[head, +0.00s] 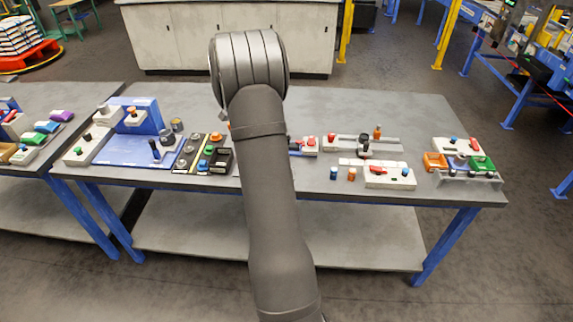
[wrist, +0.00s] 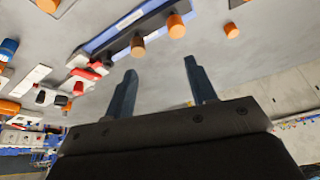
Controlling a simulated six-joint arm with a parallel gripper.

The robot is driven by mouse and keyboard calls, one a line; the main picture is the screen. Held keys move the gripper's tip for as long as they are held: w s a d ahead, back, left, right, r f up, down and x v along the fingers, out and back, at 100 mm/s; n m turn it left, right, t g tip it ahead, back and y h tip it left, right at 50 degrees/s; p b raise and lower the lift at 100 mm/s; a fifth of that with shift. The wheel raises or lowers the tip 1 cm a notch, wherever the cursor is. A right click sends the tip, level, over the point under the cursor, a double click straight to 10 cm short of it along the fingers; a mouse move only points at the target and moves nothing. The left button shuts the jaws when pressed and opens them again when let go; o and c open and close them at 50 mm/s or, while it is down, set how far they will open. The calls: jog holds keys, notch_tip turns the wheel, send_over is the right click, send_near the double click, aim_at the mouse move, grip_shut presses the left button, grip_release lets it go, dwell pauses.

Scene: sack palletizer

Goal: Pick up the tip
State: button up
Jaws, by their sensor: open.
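I cannot tell for sure which piece is the tip. In the wrist view, small orange-ended pegs stand beyond my gripper (wrist: 160,65): one orange peg (wrist: 138,46) and a second orange peg (wrist: 176,26) at a blue-and-white strip (wrist: 104,38), and a third orange peg (wrist: 232,30) apart on the grey surface to the right. My gripper is open, its two dark fingers spread with nothing seen between them. The pegs lie past the fingertips and appear apart from them. In the head view my arm hides the gripper and the middle of the table.
The grey table (head: 440,115) carries a blue panel fixture (head: 140,150) at left, a white box with buttons (head: 390,177) and a green-and-orange set (head: 482,163) at right. In the wrist view, red and white parts (wrist: 85,72) crowd the left. Bare surface lies at the right.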

jog(key=s+d+r+m+g+h, duration=0.25)
jog(key=s+d+m+g, duration=0.4)
jog(key=m, duration=0.85)
jog(key=shift+t, duration=0.95)
jog(key=x, duration=0.3)
jog(key=s+d+x, duration=0.1)
jog(key=x, duration=0.7)
jog(key=shift+s+d, duration=0.25)
jog(key=shift+s, duration=0.1)
jog(key=shift+s+a+x, duration=0.15)
jog(key=shift+x, duration=1.2)
jog(key=shift+s+a+x, duration=0.1)
jog(key=shift+a+x, duration=0.05)
jog(key=shift+x, duration=1.2)
jog(key=shift+f, duration=0.1)
jog(key=c, duration=1)
